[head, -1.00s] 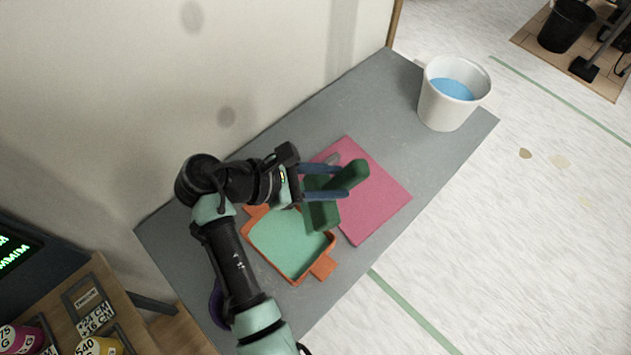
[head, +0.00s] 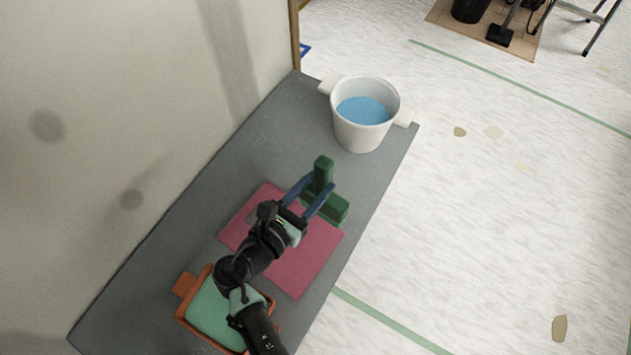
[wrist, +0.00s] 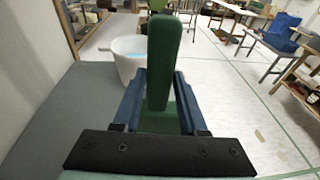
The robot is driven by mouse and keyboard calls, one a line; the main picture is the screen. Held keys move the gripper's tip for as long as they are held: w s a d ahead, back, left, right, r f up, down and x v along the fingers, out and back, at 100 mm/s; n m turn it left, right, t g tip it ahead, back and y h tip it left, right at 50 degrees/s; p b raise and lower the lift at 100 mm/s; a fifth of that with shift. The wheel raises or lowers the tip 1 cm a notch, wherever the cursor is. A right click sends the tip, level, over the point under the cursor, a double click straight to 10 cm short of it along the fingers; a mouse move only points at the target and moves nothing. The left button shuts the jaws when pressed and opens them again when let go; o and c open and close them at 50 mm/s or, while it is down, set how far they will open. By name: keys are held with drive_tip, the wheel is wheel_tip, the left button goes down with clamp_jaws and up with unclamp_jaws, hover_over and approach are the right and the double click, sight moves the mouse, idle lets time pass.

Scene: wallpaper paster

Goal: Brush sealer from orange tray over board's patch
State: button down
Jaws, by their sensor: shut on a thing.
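My gripper (head: 307,194) is shut on a green brush (head: 324,172), whose upright handle stands between the blue fingers. The brush also fills the middle of the wrist view (wrist: 164,62). Its wide head (head: 332,208) is over the far right edge of the pink board (head: 305,282); I cannot tell whether it touches. The patch cannot be made out in the head view now, and my arm covers part of the board. The orange tray (head: 181,286) holds light green sealer (head: 210,312) at the near end of the table, partly behind my arm.
A white bucket (head: 361,133) with blue liquid stands on the grey table (head: 262,148) beyond the board; it also shows in the wrist view (wrist: 127,66). A wall runs along the table's left side. Open floor lies to the right.

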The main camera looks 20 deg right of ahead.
drive_tip(key=shift+r+p, duration=0.1)
drive_tip(key=shift+p, duration=0.25)
wheel_tip(320, 180, down, 7)
drive_tip(key=b, duration=0.5)
drive_tip(key=shift+r, duration=0.2)
drive_tip(key=shift+f, duration=1.35)
idle(1.7)
drive_tip(key=shift+r, duration=0.15)
idle(1.0)
drive_tip(key=f+v, duration=0.2)
drive_tip(key=v, duration=1.2)
drive_tip(key=shift+s+a+f, duration=0.15)
drive_tip(key=shift+a+f, duration=0.15)
drive_tip(key=shift+f, duration=0.15)
idle(0.3)
